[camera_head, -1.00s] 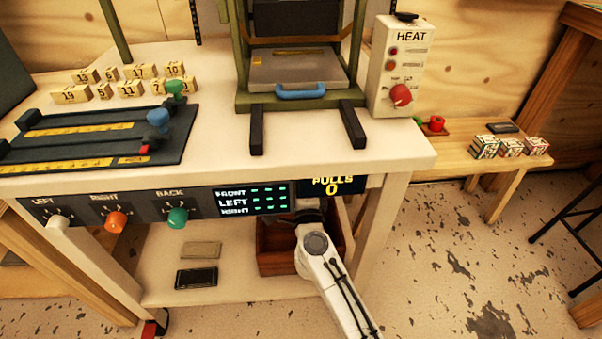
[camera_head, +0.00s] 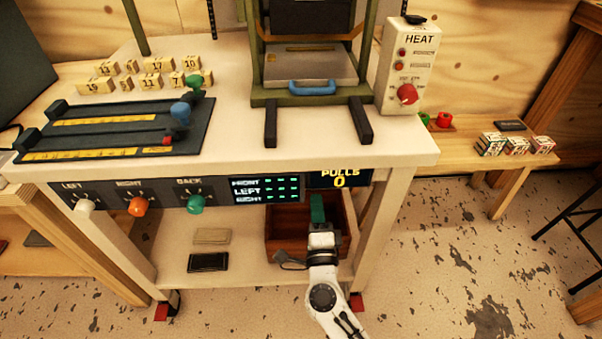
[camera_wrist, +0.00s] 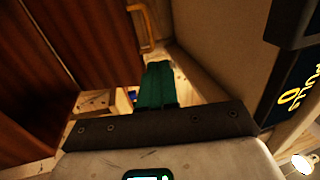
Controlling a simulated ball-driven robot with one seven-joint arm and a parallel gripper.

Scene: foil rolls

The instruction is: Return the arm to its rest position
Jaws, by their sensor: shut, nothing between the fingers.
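My gripper (camera_head: 317,208) shows in the head view at the front of the workbench, in front of the wooden drawer box (camera_head: 285,250) on the lower shelf. Its green fingers point up and are together, with nothing between them. In the wrist view, the green fingers (camera_wrist: 157,84) are also together and empty, beside brown wooden panels (camera_wrist: 75,45). My white arm reaches in from the bottom of the head view.
The bench top (camera_head: 400,148) overhangs above my gripper, with a dark display reading PULLS 0 (camera_head: 340,179) on its front edge. A knob panel (camera_head: 140,195) lies to the left. Two flat blocks rest on the lower shelf (camera_head: 175,245). Open floor (camera_head: 460,270) lies to the right.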

